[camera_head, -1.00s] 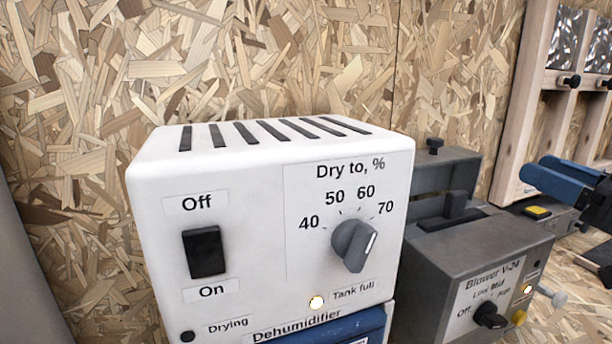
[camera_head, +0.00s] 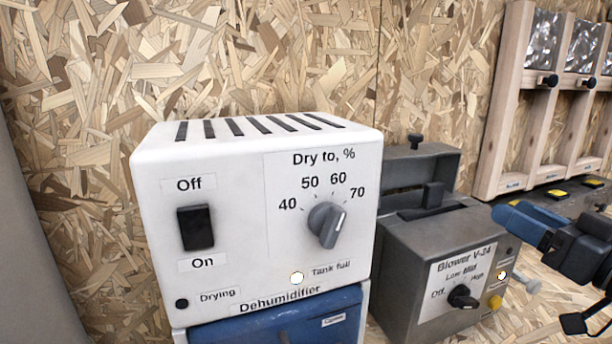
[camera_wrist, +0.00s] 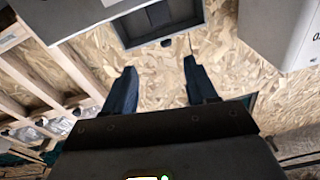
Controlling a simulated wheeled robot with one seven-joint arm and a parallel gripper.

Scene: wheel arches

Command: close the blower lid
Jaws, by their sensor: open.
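The blower (camera_head: 400,255) is a dark grey box to the right of the dehumidifier in the head view. Its lid (camera_head: 430,165) stands raised at the back, with a black knob (camera_head: 416,138) on its top edge. A dark upright tab (camera_head: 433,195) shows at the opening in front of the lid. My gripper (camera_head: 507,211), with blue fingers, is to the right of the blower, apart from the lid. In the wrist view my gripper (camera_wrist: 159,67) is open and empty. A grey framed part of the blower (camera_wrist: 140,35) lies beyond the fingertips there.
The white dehumidifier (camera_head: 240,190) stands close on the blower's left. A wooden rack (camera_head: 490,130) with black knobs is at the right on the chipboard wall. Dark boxes with yellow buttons (camera_head: 557,193) sit below it. A grey lever end (camera_head: 533,286) sticks out at the blower's right.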

